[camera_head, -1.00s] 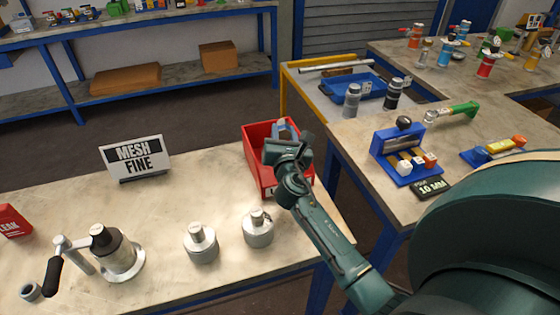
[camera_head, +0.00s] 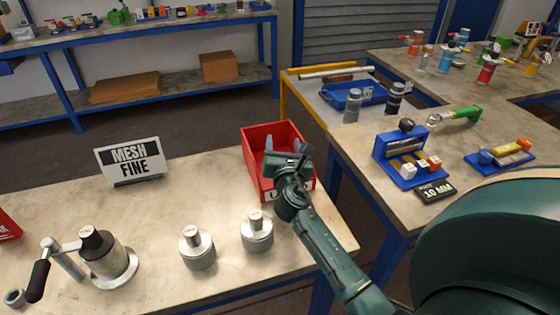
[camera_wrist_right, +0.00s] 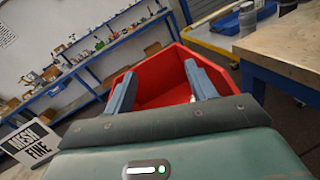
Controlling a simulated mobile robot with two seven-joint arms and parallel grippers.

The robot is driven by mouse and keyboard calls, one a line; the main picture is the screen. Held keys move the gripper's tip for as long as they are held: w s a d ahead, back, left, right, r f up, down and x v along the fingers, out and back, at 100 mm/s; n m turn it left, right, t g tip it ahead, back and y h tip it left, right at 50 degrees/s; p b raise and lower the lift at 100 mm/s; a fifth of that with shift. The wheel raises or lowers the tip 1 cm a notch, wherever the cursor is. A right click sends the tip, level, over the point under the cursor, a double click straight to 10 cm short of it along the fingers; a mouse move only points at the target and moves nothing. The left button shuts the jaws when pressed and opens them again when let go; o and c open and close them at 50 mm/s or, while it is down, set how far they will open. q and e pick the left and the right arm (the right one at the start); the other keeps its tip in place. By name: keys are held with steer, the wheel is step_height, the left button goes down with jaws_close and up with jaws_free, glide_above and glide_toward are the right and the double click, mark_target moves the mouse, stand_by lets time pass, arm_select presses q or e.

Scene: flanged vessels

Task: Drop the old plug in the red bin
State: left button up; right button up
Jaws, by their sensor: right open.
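The red bin (camera_head: 252,160) stands at the right end of the near table, with its label partly behind my gripper. It also shows in the wrist view (camera_wrist_right: 148,72). My right gripper (camera_head: 282,146) is over the bin, with its blue-grey fingers spread apart. In the wrist view the gripper (camera_wrist_right: 160,78) is open, with nothing seen between the fingertips and the red interior behind them. I cannot make out the old plug; part of the bin floor is hidden by my gripper. My left gripper is not in view.
Two metal flanged pieces (camera_head: 197,250) (camera_head: 257,233) stand left of my arm. A vessel with a crank handle (camera_head: 106,258) and a MESH FINE sign (camera_head: 131,161) are farther left. A side table (camera_head: 355,148) with a blue rack (camera_head: 402,160) is at right. Bare tabletop lies left of the bin.

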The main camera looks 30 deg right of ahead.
steer(key=b+v, duration=0.1)
steer(key=v, duration=1.2)
steer(key=shift+s+a, duration=0.1)
steer(key=shift+s, duration=0.05)
